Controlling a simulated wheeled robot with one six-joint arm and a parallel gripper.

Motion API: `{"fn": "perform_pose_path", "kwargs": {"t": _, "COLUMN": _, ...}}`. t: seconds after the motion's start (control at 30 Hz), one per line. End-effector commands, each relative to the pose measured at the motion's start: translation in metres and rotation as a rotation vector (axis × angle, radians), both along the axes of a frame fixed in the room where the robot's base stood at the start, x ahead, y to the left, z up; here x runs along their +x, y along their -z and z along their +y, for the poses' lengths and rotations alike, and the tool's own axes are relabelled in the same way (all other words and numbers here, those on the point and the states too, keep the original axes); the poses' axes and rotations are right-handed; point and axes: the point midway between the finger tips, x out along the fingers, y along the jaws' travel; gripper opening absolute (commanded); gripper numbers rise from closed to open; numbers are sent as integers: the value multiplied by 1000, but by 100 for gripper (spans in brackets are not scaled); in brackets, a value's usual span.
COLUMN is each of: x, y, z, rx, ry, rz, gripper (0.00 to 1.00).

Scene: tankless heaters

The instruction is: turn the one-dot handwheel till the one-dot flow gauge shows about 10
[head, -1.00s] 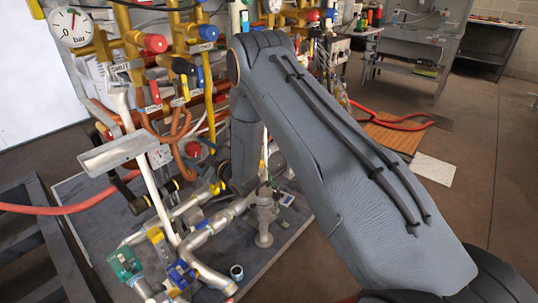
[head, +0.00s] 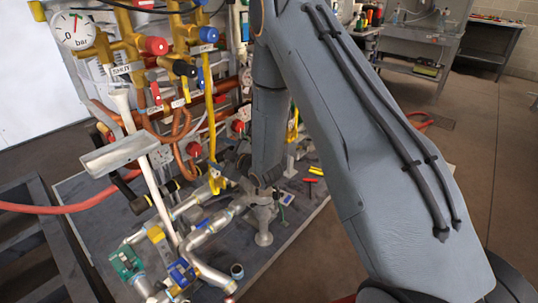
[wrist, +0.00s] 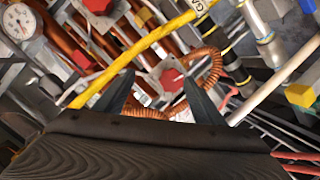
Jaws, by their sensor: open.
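In the wrist view my gripper (wrist: 160,103) is open, with its two dark fingers apart. A red handwheel (wrist: 171,77) shows between and beyond the fingertips; I see no contact. Another red wheel (wrist: 98,4) is cut off by the top edge. A round white gauge (wrist: 20,21) is at the upper left, its figures too small to read. The head view shows red wheels among the pipes (head: 238,126) (head: 193,148). I cannot make out dots, so I cannot tell which wheel or gauge is the one-dot one. My gripper is not clear in the head view.
A bar gauge (head: 73,30) stands upper left in the head view. A yellow pipe (wrist: 140,45) and a coiled copper tube (wrist: 208,66) run close to the fingers. A grey pump-like fitting (head: 263,215) stands on the base plate. Open floor (head: 478,170) lies to the right.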

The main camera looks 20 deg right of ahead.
Motion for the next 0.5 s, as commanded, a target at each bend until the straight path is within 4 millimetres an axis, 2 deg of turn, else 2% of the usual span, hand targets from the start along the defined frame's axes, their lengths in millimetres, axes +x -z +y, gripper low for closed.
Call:
{"fn": "perform_pose_path", "kwargs": {"t": 0.27, "x": -12, "y": -20, "z": -32, "rx": -15, "ry": 112, "rz": 186, "gripper": 63}}
{"fn": "perform_pose_path", "kwargs": {"t": 0.5, "x": -35, "y": -35, "z": -60, "rx": -15, "ry": 219, "rz": 350, "gripper": 63}}
